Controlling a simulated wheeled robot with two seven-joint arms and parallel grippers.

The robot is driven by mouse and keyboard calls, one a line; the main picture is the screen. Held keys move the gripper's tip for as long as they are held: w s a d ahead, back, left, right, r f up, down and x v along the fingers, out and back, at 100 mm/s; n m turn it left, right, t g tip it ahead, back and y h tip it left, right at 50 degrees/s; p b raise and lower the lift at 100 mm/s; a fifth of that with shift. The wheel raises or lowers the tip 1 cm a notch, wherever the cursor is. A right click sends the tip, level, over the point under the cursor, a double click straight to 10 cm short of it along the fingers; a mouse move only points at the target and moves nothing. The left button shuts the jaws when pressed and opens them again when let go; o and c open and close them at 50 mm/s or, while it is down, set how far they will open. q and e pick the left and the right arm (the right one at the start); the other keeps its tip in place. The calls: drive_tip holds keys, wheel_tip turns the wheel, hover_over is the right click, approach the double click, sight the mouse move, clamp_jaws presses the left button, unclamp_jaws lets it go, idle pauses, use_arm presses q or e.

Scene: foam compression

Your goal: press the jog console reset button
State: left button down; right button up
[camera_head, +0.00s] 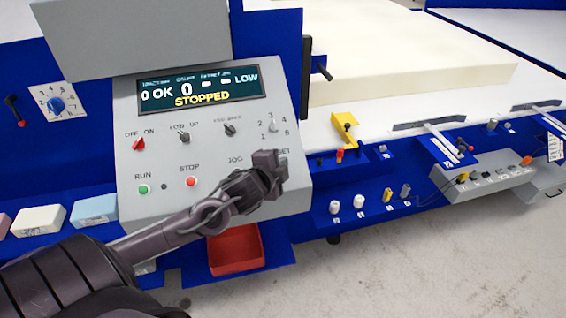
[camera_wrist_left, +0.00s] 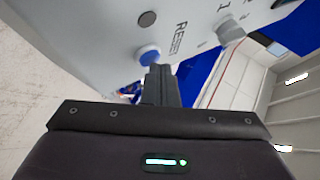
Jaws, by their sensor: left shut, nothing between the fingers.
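The grey jog console (camera_head: 215,115) fills the upper middle of the head view. Its screen (camera_head: 200,90) reads "STOPPED". In the left wrist view the blue reset button (camera_wrist_left: 148,55) sits on the console face beside the "RESET" label. My left gripper (camera_head: 268,172) is shut and empty in front of the console's lower right. It hides the reset button and part of its label in the head view. In the left wrist view the gripper's shut fingertips (camera_wrist_left: 160,70) are close beside the button; I cannot tell whether they touch it. My right gripper is not in view.
A green run button (camera_head: 144,189) and a red stop button (camera_head: 191,182) sit left of my gripper. Several knobs are above. A red bin (camera_head: 236,252) is below the console. A cream foam slab (camera_head: 410,65) lies behind on the right.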

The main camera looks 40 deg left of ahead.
use_arm(q)
drive_tip(key=shift+r, duration=0.2)
drive_tip(key=shift+s+d+r+p, duration=0.2)
drive_tip(key=shift+d+r+p, duration=0.05)
drive_tip(key=shift+r+p, duration=0.25)
drive_tip(key=shift+s+d+r+p, duration=0.25)
drive_tip(key=shift+r+p, duration=0.15)
drive_tip(key=shift+r, duration=0.15)
drive_tip(key=r, duration=0.1)
drive_tip(key=d+r+p, duration=0.1)
drive_tip(key=s+r, duration=0.1)
drive_tip(key=shift+s+d+p, duration=0.1)
drive_tip(key=shift+d+p, duration=0.15)
drive_tip(key=shift+p, duration=0.05)
drive_tip(key=shift+f, duration=0.1)
